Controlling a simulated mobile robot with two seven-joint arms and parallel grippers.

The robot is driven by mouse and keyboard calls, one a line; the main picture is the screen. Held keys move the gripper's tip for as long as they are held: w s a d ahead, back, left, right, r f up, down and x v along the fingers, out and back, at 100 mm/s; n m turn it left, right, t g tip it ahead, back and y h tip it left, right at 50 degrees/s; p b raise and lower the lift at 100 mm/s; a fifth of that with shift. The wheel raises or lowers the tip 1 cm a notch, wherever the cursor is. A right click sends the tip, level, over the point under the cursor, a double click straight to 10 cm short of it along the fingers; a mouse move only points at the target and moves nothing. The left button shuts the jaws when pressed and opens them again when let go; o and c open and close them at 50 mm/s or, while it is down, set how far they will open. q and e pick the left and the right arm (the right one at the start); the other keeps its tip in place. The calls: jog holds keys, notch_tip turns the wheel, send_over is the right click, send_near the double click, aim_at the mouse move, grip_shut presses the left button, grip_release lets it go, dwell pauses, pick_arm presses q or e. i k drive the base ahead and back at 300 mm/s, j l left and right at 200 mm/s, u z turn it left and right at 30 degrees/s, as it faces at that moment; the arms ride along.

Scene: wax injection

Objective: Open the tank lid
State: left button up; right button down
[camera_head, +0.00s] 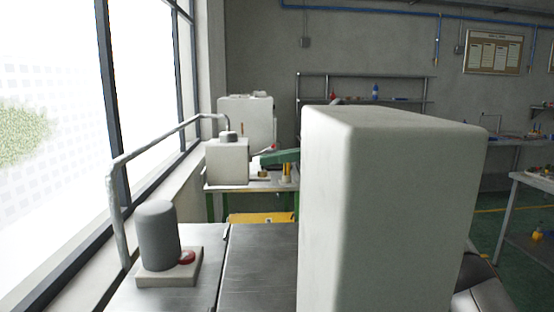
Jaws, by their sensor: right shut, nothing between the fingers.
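A large pale grey box with rounded edges (385,210) stands very close and fills the middle right. Its top is flat, and I cannot make out a separate lid on it. A grey upright cylinder with a rounded top (158,235) stands on a pale base (170,279) at the left, with a red knob (187,257) beside it. Which of these is the tank is not clear. A pale grey part of my right arm (482,294) shows at the lower right, partly behind the box. My right gripper's fingertips are hidden. My left gripper is not in view.
A bent metal pipe (118,200) rises at the left near the window. A metal worktop (258,262) lies in front. Behind it are a smaller white machine (228,162), a yellow box (258,218) and a shelf rack (390,75). Another table (530,185) stands at the right.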

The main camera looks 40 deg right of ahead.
aim_at(261, 272)
jog(key=k+l, duration=0.25)
jog(key=l, duration=0.2)
jog(key=k+l, duration=0.15)
jog(key=k, duration=0.25)
jog(key=k+l, duration=0.15)
jog(key=k, duration=0.25)
